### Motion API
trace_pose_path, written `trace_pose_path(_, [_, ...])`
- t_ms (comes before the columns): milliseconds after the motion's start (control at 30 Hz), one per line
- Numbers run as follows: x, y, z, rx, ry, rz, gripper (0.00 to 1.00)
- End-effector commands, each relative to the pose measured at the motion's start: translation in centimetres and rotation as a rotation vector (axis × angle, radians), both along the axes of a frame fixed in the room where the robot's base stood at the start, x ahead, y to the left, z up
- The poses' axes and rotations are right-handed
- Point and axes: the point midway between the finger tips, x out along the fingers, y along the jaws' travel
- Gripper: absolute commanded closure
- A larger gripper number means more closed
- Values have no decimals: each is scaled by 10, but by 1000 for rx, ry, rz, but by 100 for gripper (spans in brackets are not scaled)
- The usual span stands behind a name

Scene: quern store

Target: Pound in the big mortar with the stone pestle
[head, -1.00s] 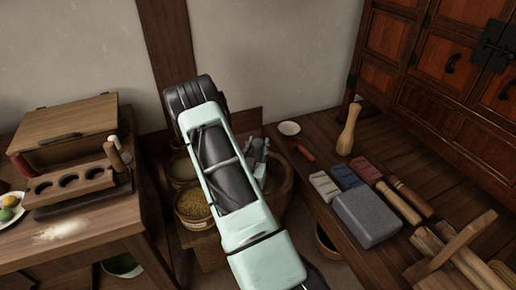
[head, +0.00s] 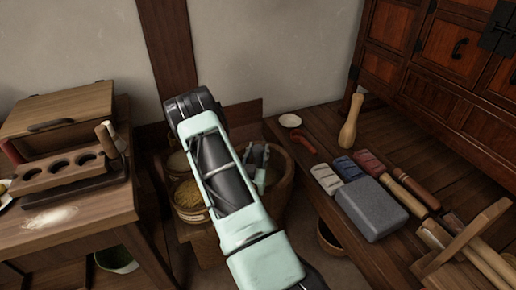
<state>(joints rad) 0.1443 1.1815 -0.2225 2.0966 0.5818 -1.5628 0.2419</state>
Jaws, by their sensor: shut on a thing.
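My gripper (head: 259,163) shows only in part past my arm, at the mortar's mouth, pointing down. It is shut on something. The stone pestle itself is hidden by my arm and the mortar wall, so I cannot see its lower end or whether it touches the bottom.
A lidded box (head: 58,108) stands on the left table.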

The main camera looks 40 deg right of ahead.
Motion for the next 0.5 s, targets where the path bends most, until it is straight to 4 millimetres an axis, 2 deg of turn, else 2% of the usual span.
trace_pose_path(500, [1, -1, -5, -5, -8, 0, 100])
